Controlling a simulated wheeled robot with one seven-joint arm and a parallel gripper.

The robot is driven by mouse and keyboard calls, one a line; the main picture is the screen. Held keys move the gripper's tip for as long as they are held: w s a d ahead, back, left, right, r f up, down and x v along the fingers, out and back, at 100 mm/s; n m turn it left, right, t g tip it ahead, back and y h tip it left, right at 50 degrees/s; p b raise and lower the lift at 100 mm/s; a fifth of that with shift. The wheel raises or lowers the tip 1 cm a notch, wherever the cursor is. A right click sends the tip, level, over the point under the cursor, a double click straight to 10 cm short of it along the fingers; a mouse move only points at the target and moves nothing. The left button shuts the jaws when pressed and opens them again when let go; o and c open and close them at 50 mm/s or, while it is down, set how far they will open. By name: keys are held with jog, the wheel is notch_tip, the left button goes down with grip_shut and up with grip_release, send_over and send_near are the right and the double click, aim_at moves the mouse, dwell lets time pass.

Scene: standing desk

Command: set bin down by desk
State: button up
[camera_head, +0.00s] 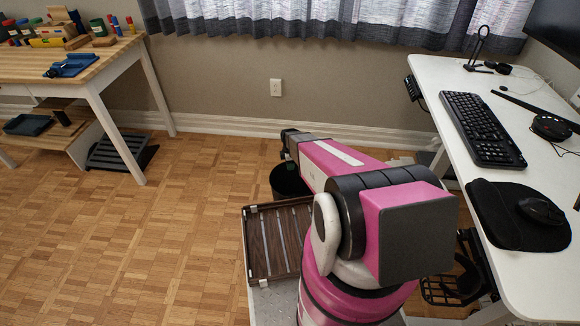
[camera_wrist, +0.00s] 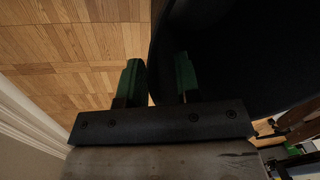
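The black bin (camera_head: 288,182) stands near the wall, to the left of the white standing desk (camera_head: 450,80). My own arm and a slatted tray hide its lower part, so I cannot see its base touching the floor. In the wrist view the dark bin (camera_wrist: 235,60) fills the upper right. My gripper (camera_wrist: 160,70) has two green fingers with a clear gap between them. The left finger shows against the floor near the bin's edge and the right finger against the dark bin. In the head view my gripper (camera_head: 288,142) is just above the bin.
A wooden slatted tray (camera_head: 278,242) is close in front of the bin. The desk carries a keyboard (camera_head: 482,128) and a mouse on a black pad (camera_head: 500,228). A wooden workbench (camera_head: 110,60) stands at the far left. The parquet floor (camera_head: 180,220) between is clear.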

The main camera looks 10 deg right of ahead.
notch_tip(320, 180, up, 11)
jog(key=w, duration=0.1)
jog(key=s+r+m+t, duration=0.1)
jog(key=s+r+m, duration=1.7)
jog(key=s+r, duration=0.2)
jog(key=shift+s+a+r, duration=0.15)
jog(key=shift+s, duration=0.4)
